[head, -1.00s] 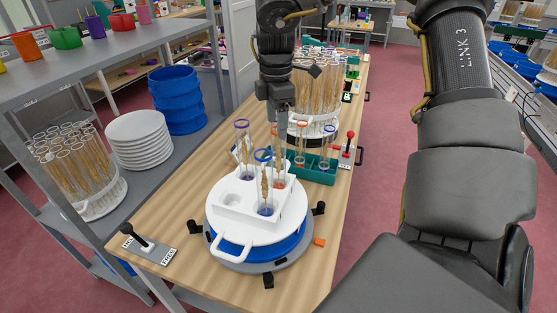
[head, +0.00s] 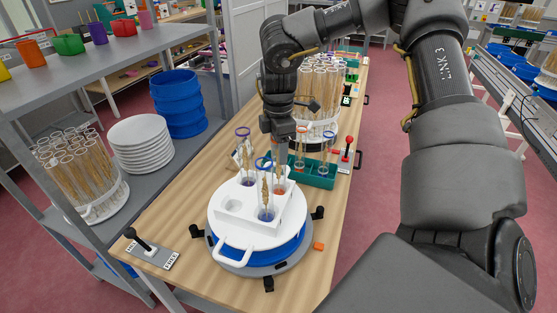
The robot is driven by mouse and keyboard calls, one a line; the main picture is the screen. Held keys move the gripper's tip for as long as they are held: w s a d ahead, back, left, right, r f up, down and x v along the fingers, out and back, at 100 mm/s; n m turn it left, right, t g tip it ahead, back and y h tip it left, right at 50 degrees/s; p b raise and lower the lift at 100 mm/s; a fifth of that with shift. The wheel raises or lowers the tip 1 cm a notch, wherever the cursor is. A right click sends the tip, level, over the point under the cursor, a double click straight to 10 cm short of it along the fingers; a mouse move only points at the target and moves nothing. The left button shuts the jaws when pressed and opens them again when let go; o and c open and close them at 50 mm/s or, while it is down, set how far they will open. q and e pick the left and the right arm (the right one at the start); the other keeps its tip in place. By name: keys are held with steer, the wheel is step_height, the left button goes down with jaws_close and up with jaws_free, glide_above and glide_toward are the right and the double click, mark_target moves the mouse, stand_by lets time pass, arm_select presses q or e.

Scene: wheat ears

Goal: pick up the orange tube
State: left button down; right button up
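A white holder with a loop handle (head: 234,252) sits on a blue round base and carries several clear tubes with wheat ears. A blue-rimmed tube (head: 265,213) stands at its front and a purple-rimmed tube (head: 247,181) at its left. A tube with an orange bottom (head: 280,190) stands at its back right; its top is hidden by my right gripper (head: 282,145). The gripper points down right over this tube; its fingertips are too hidden to tell open from shut. Another orange-rimmed tube (head: 300,160) stands in the green rack (head: 320,182) behind. My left gripper is out of view.
A crowded tube stand (head: 318,130) is behind. A red-knobbed lever (head: 347,142) is at the right, a black lever (head: 140,243) at front left. The shelf at left holds plates (head: 140,142).

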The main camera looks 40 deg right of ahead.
steer(key=c, duration=1)
jaws_close()
step_height(320, 180, up, 9)
steer(key=shift+w+d+f+b, duration=0.1)
steer(key=shift+f+b, duration=0.05)
steer(key=shift+b, duration=1)
step_height(320, 180, up, 19)
steer(key=p, duration=0.9)
steer(key=shift+p, duration=0.3)
